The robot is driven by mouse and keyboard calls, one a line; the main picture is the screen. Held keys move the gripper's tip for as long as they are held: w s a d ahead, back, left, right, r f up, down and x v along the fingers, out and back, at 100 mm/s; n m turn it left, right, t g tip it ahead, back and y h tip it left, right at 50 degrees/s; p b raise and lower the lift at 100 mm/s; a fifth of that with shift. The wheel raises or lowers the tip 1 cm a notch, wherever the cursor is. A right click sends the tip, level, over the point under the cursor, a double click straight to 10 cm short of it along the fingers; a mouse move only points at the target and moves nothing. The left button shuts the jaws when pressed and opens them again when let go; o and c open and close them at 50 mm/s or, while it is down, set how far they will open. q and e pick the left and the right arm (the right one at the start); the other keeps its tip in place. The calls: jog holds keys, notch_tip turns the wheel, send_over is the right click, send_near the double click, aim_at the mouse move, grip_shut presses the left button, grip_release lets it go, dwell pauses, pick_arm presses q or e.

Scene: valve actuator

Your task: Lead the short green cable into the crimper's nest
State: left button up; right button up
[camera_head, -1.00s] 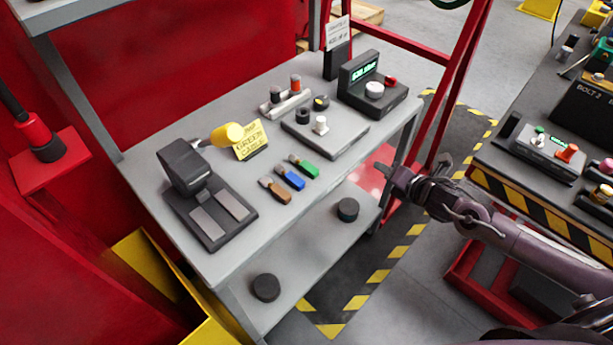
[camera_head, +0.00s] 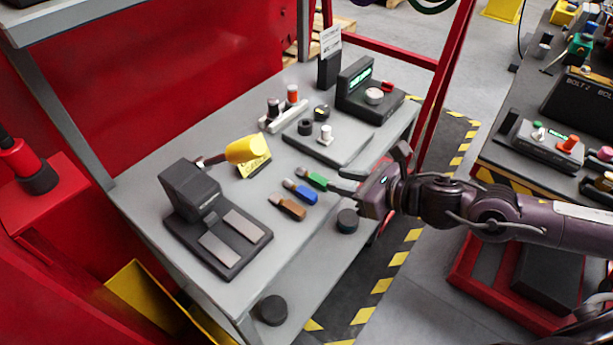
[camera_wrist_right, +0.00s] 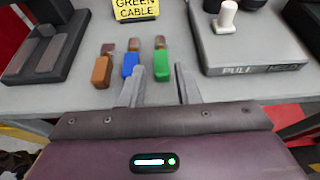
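The short green cable (camera_head: 316,181) lies on the grey table at the right end of a row of three; it also shows in the wrist view (camera_wrist_right: 162,75). The crimper (camera_head: 190,190) is a black block on a dark base at the table's left, with a yellow-ended lever (camera_head: 247,150) reaching right. Its nest is not clearly visible. My right gripper (camera_head: 340,182) is open at the table's front edge. In the wrist view its fingers (camera_wrist_right: 161,75) stand apart, with the green cable roughly between and just beyond them. My left gripper is not in view.
A blue cable (camera_head: 301,193) and a brown cable (camera_head: 287,208) lie just left of the green one. A yellow sign (camera_wrist_right: 135,10) reads "GREEN CABLE". A grey pull-test plate (camera_head: 335,150) and a black display unit (camera_head: 365,90) stand farther back.

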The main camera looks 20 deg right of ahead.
aim_at(315, 176)
jog(key=shift+w+a+f, duration=0.15)
jog(key=shift+w+a, duration=0.1)
jog(key=shift+w, duration=0.2)
jog(key=shift+w+a+f, duration=0.25)
jog(key=shift+w+a, duration=0.05)
jog(key=shift+w, duration=0.1)
jog(key=x, duration=0.2)
jog(key=p+x, duration=0.1)
jog(key=shift+w+a+f, duration=0.15)
jog(key=shift+w+f, duration=0.05)
jog(key=shift+f, duration=0.15)
jog(key=shift+w+a+f+p, duration=0.25)
jog(key=shift+w+a+p, duration=0.05)
jog(key=shift+w, duration=0.05)
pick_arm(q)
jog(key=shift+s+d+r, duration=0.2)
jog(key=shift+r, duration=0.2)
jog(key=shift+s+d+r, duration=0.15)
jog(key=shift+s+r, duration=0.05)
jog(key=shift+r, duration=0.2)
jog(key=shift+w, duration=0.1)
pick_arm(e)
grip_shut()
